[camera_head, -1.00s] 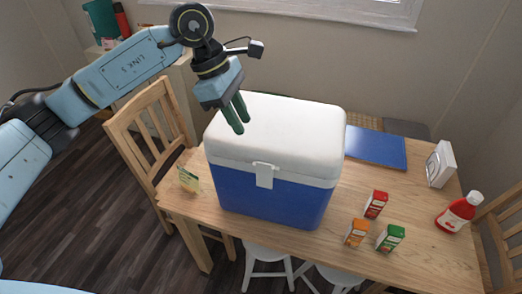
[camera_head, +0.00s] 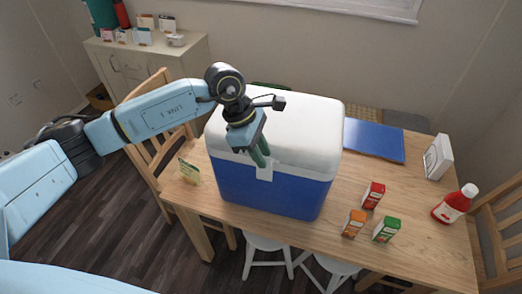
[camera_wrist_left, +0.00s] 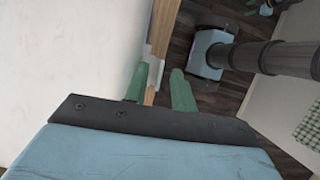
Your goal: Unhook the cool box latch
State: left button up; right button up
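The cool box has a white lid (camera_head: 290,115) and a blue body (camera_head: 270,195), and stands on the table. Its white latch (camera_head: 265,174) hangs at the front, over the join of lid and body. My left gripper (camera_head: 262,160) points down at the front edge of the lid, right by the top of the latch. In the left wrist view the green fingers (camera_wrist_left: 158,84) are apart. The pale latch (camera_wrist_left: 152,68) shows between and beyond them, beside the white lid (camera_wrist_left: 70,70). I cannot tell whether a finger touches it. My right gripper is out of view.
The wooden table (camera_head: 330,230) also holds three small cartons, with the red one (camera_head: 373,195) nearest the box, a ketchup bottle (camera_head: 455,204), a white box (camera_head: 438,157), a blue board (camera_head: 374,140) and a small card (camera_head: 190,172). A chair (camera_head: 150,150) stands left.

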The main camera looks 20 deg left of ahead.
pick_arm(q)
grip_shut()
dwell(1.3)
